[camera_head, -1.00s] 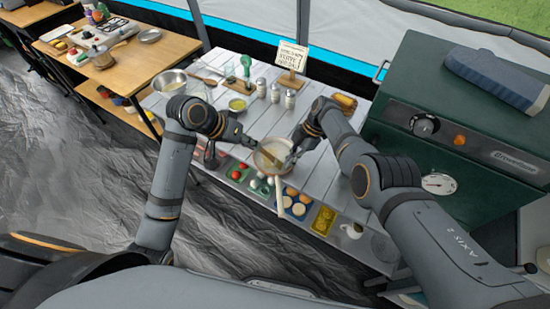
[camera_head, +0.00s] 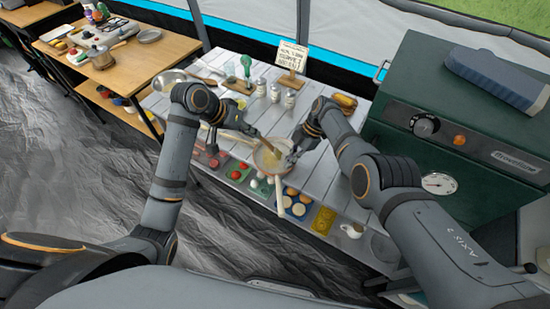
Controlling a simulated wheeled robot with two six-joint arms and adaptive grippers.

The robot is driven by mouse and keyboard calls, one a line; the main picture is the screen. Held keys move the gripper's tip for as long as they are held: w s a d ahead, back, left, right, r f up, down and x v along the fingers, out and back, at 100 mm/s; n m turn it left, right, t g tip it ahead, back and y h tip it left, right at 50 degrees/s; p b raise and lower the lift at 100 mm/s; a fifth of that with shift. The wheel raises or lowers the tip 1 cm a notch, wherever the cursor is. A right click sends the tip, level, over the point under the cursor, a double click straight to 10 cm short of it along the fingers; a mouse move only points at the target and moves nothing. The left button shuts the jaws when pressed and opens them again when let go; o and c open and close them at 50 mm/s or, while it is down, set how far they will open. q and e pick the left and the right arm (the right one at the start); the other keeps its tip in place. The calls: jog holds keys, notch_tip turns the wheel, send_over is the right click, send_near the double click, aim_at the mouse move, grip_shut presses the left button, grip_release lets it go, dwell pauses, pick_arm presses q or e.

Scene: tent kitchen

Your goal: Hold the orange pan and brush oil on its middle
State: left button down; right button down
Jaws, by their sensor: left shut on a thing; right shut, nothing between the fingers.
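The orange pan (camera_head: 262,166) sits on the white slatted table, with its pale handle (camera_head: 280,203) pointing toward me. My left gripper (camera_head: 251,131) is at the pan's upper left, shut on a thin tan brush (camera_head: 267,143). The brush slants down over the pan; whether its tip touches the surface I cannot tell. My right gripper (camera_head: 291,156) is shut and empty at the pan's right rim; contact with the rim is too small to tell.
A metal bowl (camera_head: 166,79), shakers (camera_head: 275,92) and a sign (camera_head: 292,57) stand behind the pan. Food trays (camera_head: 323,220) line the front edge. A large green oven (camera_head: 455,110) stands at the right.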

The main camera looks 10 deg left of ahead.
pick_arm(q)
jog(key=w, duration=0.2)
jog(key=w+a, duration=0.1)
jog(key=w, duration=0.1)
jog(key=shift+f, duration=0.1)
dwell(0.6)
notch_tip(320, 180, up, 6)
dwell(0.5)
jog(key=shift+s, duration=0.1)
dwell(0.3)
jog(key=s+d+f, duration=0.1)
jog(key=s+f, duration=0.3)
jog(key=shift+d+f, duration=0.2)
jog(key=shift+f, duration=0.05)
dwell(1.0)
jog(key=shift+f, duration=0.75)
dwell(1.2)
jog(key=shift+w, duration=0.1)
